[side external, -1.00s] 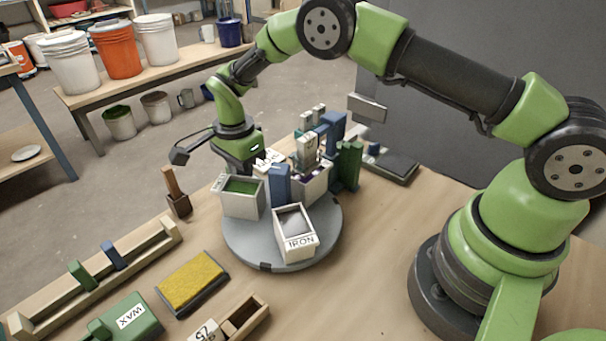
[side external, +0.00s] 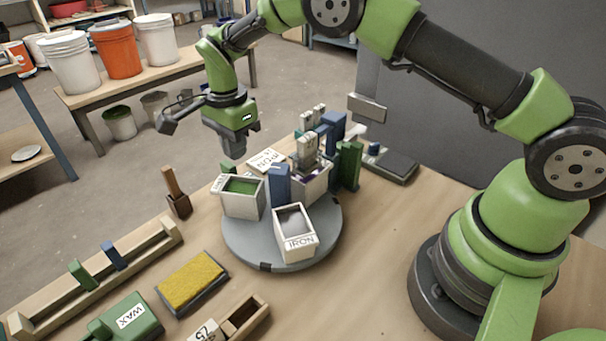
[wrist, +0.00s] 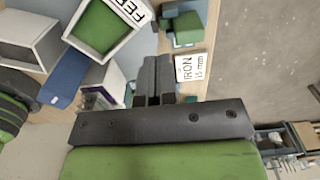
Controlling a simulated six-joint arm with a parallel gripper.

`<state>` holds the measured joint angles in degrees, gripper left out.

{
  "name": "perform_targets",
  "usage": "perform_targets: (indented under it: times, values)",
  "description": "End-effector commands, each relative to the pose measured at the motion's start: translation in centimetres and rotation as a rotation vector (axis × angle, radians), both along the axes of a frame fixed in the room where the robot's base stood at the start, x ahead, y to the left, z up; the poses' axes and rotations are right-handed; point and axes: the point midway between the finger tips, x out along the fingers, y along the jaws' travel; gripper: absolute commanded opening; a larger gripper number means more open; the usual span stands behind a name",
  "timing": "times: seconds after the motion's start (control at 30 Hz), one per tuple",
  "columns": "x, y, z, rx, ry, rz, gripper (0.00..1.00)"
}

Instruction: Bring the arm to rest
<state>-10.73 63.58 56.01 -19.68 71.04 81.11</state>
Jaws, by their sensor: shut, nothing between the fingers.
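My gripper (side external: 233,152) hangs above the far left edge of the grey turntable (side external: 315,253), clear of the buckets and higher than the table. In the wrist view its fingers (wrist: 154,80) are together with nothing between them. Below it on the turntable stand a white box with green contents (side external: 242,197), a white box labelled IRON (side external: 294,232) with pale contents, and a third white box (side external: 311,184) partly hidden behind a blue block (side external: 279,184).
Green and blue blocks (side external: 349,165) stand at the turntable's back right, near a dark flat pad (side external: 391,166).

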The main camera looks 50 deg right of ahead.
Motion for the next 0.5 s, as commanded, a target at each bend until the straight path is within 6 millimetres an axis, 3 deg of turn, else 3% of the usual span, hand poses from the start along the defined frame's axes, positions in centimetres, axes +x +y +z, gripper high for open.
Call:
perform_targets:
  times: [0.2,0.5]
  values:
    - [-0.2,0.0,1.6,0.0,0.0,0.001,0.0]
    - [-0.2,0.0,1.7,0.0,0.0,0.002,0.0]
